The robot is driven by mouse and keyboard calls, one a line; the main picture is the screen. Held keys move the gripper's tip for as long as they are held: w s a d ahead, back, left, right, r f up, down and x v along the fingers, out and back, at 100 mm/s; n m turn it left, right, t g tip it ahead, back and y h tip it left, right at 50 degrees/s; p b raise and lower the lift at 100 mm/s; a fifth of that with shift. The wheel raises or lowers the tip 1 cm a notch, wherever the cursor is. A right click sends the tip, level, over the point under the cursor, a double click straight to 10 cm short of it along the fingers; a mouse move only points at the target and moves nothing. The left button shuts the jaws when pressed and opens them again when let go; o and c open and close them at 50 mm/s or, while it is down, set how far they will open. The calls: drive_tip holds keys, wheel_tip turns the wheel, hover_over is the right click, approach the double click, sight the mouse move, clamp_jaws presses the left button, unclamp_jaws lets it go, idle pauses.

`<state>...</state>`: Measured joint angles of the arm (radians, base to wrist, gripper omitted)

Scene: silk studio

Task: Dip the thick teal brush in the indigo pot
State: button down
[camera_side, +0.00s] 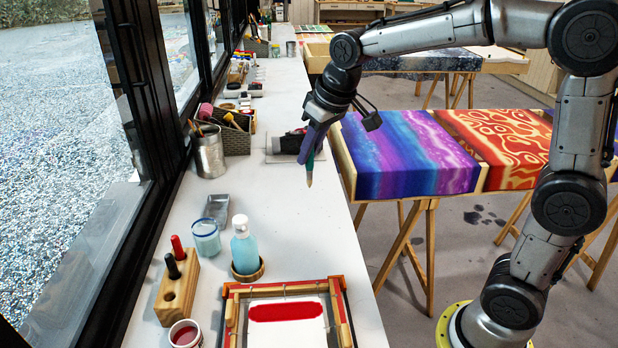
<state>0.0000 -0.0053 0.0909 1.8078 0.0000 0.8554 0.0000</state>
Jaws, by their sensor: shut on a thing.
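My gripper (314,135) hangs over the right edge of the white worktop, pointing down, and is shut on the thick teal brush (310,163). The brush hangs about upright with its pale tip lowest, clear of the worktop surface as far as I can tell. Its upper part is hidden between the fingers. I cannot make out an indigo pot. A small white pot (186,336) at the bottom left holds red colour and is cut by the frame edge.
A wooden block (176,290) holds a red and a black handle. Near it stand a glass jar (206,238) and a pale blue bottle (246,250). A framed cloth (287,325) lies in front. A metal can (209,152) stands by the window. The worktop's middle is clear.

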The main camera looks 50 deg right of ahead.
drive_tip(key=w+a+n+y, duration=0.2)
drive_tip(key=a+n, duration=0.3)
drive_tip(key=a, duration=1.6)
drive_tip(key=s+a+n+g+y, duration=0.1)
drive_tip(key=s+a+n, duration=0.15)
drive_tip(key=a, duration=0.65)
drive_tip(key=s+a+n, duration=0.1)
drive_tip(key=s+a, duration=0.2)
drive_tip(key=a, duration=0.5)
drive_tip(key=shift+n, duration=0.25)
drive_tip(key=shift+s+a+f, duration=0.1)
drive_tip(key=shift+f, duration=2.65)
drive_tip(key=shift+s+a+f, duration=0.1)
drive_tip(key=shift+s+f, duration=0.05)
drive_tip(key=shift+f, duration=2.65)
drive_tip(key=shift+s+a+f, duration=0.1)
drive_tip(key=shift+f, duration=2.65)
wheel_tip(320, 180, up, 7)
drive_tip(key=shift+f, duration=0.2)
